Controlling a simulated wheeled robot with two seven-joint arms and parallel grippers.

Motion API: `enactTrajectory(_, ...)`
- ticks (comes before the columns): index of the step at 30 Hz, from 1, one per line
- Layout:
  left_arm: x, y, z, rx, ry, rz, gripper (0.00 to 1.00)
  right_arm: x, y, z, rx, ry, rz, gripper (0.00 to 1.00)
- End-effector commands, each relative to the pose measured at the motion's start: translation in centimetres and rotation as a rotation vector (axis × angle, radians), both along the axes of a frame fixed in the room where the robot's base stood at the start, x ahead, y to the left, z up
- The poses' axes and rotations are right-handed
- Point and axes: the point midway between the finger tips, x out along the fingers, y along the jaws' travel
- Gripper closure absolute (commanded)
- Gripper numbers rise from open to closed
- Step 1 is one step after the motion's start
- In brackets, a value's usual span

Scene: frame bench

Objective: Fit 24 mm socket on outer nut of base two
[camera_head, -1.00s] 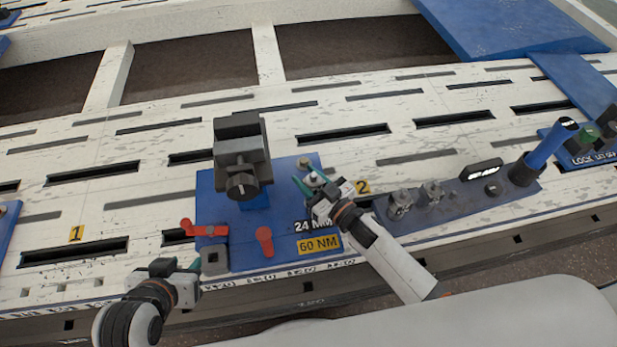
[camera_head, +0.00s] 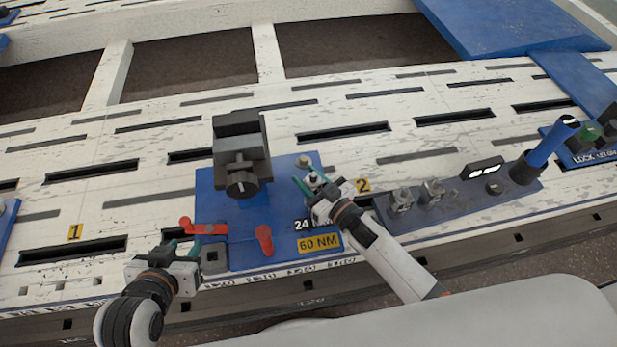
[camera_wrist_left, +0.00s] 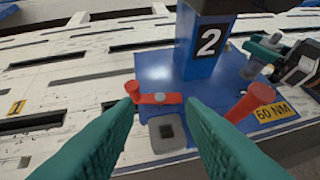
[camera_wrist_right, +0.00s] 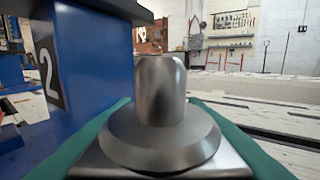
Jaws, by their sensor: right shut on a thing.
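Base two (camera_head: 215,235) is a blue plate with a post carrying a dark clamp head (camera_head: 240,150); the post's "2" shows in the left wrist view (camera_wrist_left: 209,42). A small nut-like fitting (camera_head: 304,161) stands near the plate's far right corner. My right gripper (camera_head: 314,182) is shut on a grey metal socket (camera_wrist_right: 160,92), upright with a wide flared collar, above the plate's right side. Whether it touches anything below is hidden. My left gripper (camera_head: 182,246) is open and empty, near a red lever (camera_wrist_left: 155,98) and a square grey block (camera_wrist_left: 167,132).
A second red handle (camera_head: 264,240) rises from the plate beside the "60 NM" label (camera_head: 318,242). Right of my right gripper, a dark tray (camera_head: 460,198) holds metal sockets (camera_head: 401,199) and a blue-handled tool (camera_head: 548,152). The slotted white bench lies clear behind.

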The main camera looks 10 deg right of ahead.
Motion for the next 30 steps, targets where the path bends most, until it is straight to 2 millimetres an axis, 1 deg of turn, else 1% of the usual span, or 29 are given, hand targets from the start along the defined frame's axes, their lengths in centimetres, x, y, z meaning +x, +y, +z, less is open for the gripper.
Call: enactTrajectory(30, 1.6, -0.9, 1.5, -0.034, -0.133, -0.012, 0.64, 0.0, 0.0, -0.8, 0.001, -0.002, 0.000, 0.91)
